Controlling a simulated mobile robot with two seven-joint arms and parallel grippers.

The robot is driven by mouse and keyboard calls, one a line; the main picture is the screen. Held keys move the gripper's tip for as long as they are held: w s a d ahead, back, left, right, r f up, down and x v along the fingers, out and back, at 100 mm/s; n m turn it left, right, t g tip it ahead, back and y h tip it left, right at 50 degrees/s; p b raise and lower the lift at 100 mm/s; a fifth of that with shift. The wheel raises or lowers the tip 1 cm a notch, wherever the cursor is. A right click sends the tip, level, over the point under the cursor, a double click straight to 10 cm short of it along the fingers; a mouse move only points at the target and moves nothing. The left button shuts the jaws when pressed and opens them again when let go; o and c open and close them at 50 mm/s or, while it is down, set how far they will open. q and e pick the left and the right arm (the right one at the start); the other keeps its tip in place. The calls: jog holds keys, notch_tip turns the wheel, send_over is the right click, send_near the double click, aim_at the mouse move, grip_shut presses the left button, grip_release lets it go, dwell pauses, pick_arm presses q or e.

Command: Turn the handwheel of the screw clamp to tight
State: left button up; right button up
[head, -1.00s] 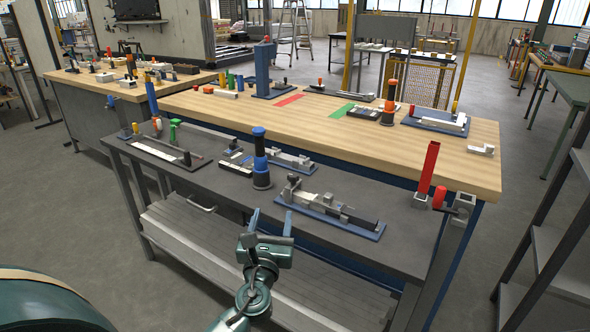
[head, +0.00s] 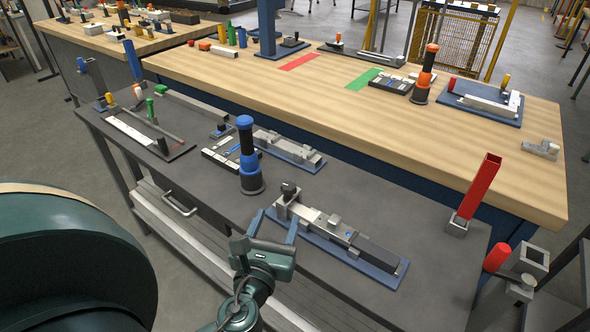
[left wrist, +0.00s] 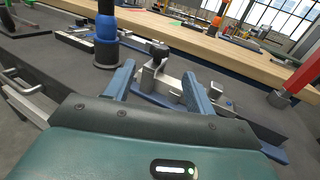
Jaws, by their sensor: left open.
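A clamp-like fixture (head: 316,222) with grey metal blocks, a long dark bar and a black knob (head: 289,189) lies on a blue plate on the dark bench. I cannot tell for certain that this knob is the screw clamp's handwheel. My left gripper (head: 274,223) is open and empty at the near left end of this fixture. In the left wrist view the knob (left wrist: 158,48) and metal block stand beyond and between the open blue fingers (left wrist: 158,80), with no clear contact. The fingers hide part of the fixture's base. My right gripper is not in view.
A blue-and-black upright tool (head: 248,160) stands close behind the left gripper. A second blue-plate fixture (head: 289,150) lies behind. A red square tube (head: 477,190) stands at the bench's right. Bare bench (head: 430,245) lies right of the near fixture.

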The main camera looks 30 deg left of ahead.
aim_at(291, 181)
pick_arm(q)
jog(key=shift+w+a+r, duration=0.15)
jog(key=shift+w, duration=0.25)
jog(key=p+x, duration=0.2)
jog(key=x, duration=0.9)
jog(key=shift+w+a, duration=0.1)
jog(key=shift+w, duration=0.3)
jog(key=shift+c, duration=0.3)
jog(key=c, duration=0.9)
